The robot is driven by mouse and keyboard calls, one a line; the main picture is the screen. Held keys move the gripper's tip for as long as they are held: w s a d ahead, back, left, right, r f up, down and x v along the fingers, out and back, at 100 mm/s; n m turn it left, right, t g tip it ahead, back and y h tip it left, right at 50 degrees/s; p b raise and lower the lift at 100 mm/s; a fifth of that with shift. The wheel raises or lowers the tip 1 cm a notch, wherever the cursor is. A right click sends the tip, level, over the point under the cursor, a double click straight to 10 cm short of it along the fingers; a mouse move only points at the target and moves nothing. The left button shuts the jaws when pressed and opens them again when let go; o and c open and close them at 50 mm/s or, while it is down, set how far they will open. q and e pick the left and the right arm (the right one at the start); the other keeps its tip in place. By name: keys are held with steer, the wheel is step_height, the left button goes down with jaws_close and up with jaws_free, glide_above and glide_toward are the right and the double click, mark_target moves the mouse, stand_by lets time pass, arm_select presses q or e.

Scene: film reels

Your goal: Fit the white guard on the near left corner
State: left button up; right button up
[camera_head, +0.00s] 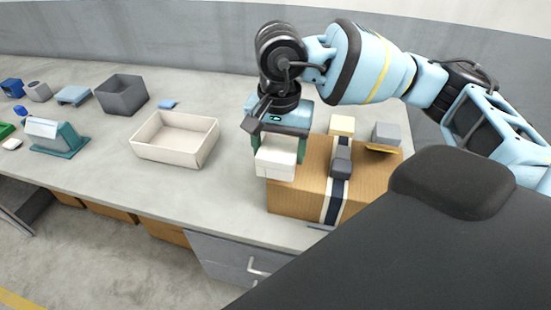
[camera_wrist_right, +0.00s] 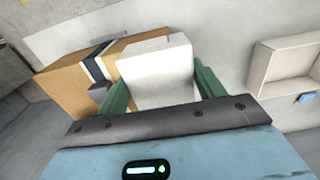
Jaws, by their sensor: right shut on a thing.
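A brown cardboard box (camera_head: 300,193) with a dark strap edged in white stands on the bench. My right gripper (camera_head: 278,148), with green fingers, is shut on the white guard (camera_head: 276,163) at the box's near left corner. The guard also shows between the fingers in the right wrist view (camera_wrist_right: 155,70), overlapping the box corner (camera_wrist_right: 75,88). I cannot tell if the guard rests on the box or hangs just above it. A cream guard (camera_head: 341,125) and a grey guard (camera_head: 386,133) sit on the far corners. My left gripper is not in view.
A grey buckle (camera_head: 341,160) sits on the strap. An empty cream tray (camera_head: 165,152) stands left of the box. A dark grey bin (camera_head: 122,97) and a teal stand (camera_head: 62,142) are further left. The bench between tray and box is clear.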

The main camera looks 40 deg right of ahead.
mark_target(274, 148)
steer(key=shift+w+a, duration=0.2)
steer(key=shift+a, duration=0.05)
steer(key=shift+f+p, duration=0.3)
steer(key=shift+f, duration=1.5)
steer(key=shift+f, duration=0.3)
steer(key=o, duration=1)
step_height(274, 148, up, 13)
steer(key=shift+f, duration=0.15)
